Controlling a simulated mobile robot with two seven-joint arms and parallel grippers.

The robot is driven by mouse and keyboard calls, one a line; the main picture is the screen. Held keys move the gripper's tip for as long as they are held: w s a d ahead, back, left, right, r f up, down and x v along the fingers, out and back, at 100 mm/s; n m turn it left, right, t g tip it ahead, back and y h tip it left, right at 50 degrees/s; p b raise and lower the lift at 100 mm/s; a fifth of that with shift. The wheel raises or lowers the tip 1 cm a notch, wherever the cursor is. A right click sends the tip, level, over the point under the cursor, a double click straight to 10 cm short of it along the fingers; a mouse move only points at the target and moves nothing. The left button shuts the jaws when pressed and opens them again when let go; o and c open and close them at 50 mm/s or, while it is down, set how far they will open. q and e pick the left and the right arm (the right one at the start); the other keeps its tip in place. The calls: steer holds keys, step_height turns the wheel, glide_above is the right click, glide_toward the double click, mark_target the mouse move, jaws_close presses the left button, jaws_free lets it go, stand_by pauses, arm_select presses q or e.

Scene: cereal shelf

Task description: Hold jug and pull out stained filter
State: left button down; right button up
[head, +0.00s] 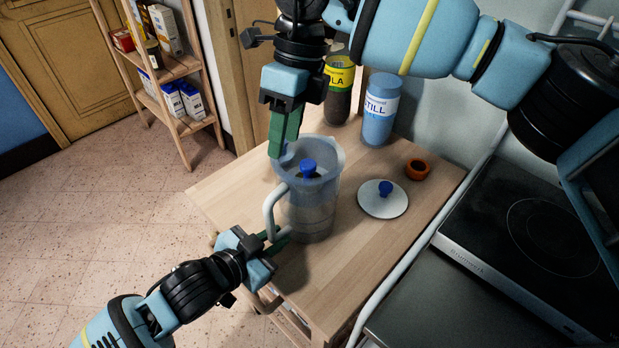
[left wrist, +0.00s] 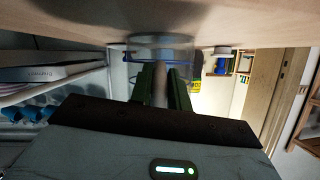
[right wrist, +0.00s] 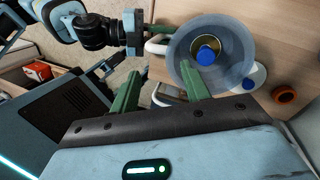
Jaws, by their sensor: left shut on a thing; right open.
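The translucent jug (head: 318,208) stands upright on the wooden table, its handle (head: 270,212) on the left side. The filter shows inside it by its blue knob (head: 308,167), also visible from above in the right wrist view (right wrist: 207,55). My left gripper (head: 279,236) is shut on the lower part of the jug handle, which shows between its fingers in the left wrist view (left wrist: 160,88). My right gripper (head: 283,140) is open and empty, above the jug's left rim, apart from the knob. A white lid (head: 383,203) with a blue knob lies right of the jug.
An orange ring-shaped object (head: 417,169) lies on the table (head: 225,195) near the lid. A blue bottle (head: 379,110) and a dark bottle with a yellow label (head: 339,85) stand behind the jug. A black cooktop (head: 545,235) is at right; a shelf (head: 180,68) stands back left.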

mark_target(309, 164)
steer(key=w+d+m, duration=0.1)
steer(key=w+d+f+m+t+h, duration=0.1)
steer(key=w+d+m+t+h, duration=0.1)
steer(key=w, duration=0.1)
steer(key=shift+d+f+m, duration=0.3)
steer(key=shift+f, duration=0.1)
steer(key=shift+f, duration=4.4)
jaws_close()
